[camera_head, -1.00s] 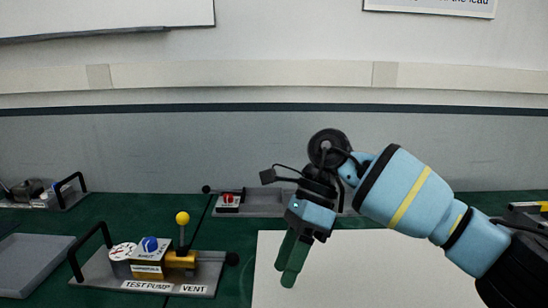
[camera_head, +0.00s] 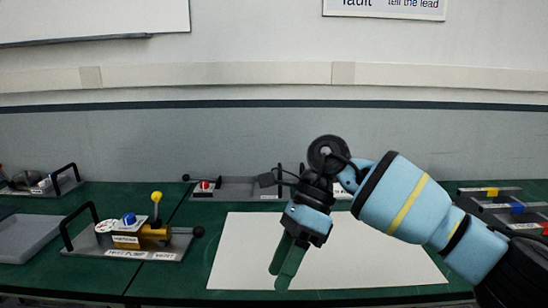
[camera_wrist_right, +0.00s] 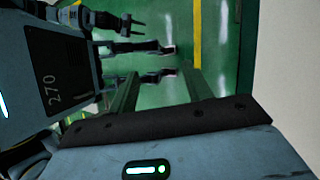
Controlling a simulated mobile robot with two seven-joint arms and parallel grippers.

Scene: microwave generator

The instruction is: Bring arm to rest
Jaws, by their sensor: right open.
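My right gripper (camera_head: 284,266) hangs in front of the white sheet on the green bench in the head view, with its green fingers pointing down. The right arm comes in from the right edge. In the right wrist view the two green fingers (camera_wrist_right: 158,92) stand apart with nothing between them. Behind them is a green floor with a yellow line, and part of my own blue body is at the left. My left gripper does not show in the head view.
A test pump unit (camera_head: 135,238) with a yellow-knobbed lever and a black handle stands at left. A grey tray (camera_head: 28,238) is beside it. A rack with coloured parts (camera_head: 505,208) is at the right. The white sheet (camera_head: 370,262) is bare.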

